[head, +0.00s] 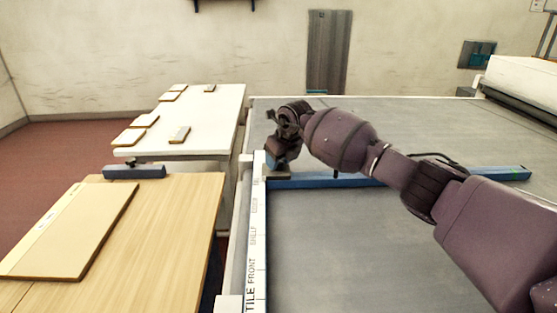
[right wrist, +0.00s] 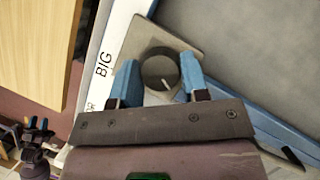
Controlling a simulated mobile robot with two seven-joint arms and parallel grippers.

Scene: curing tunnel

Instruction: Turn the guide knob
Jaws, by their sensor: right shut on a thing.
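The guide knob (right wrist: 160,72) is a round dark grey knob with a pale pointer line, on a metal plate (right wrist: 185,40) beside the white strip marked "BIG". In the right wrist view the two blue fingers of my right gripper (right wrist: 160,80) stand on either side of the knob, shut on it. In the head view my right gripper (head: 277,160) reaches down at the left end of the blue guide bar (head: 430,177), and the arm and hand hide the knob.
A white strip (head: 256,240) with printed words runs along the grey bed (head: 360,245). To the left are a wooden table (head: 180,225) with a large board (head: 75,230) and a white table (head: 215,110) with several small tiles. A white-covered machine (head: 520,80) stands at right.

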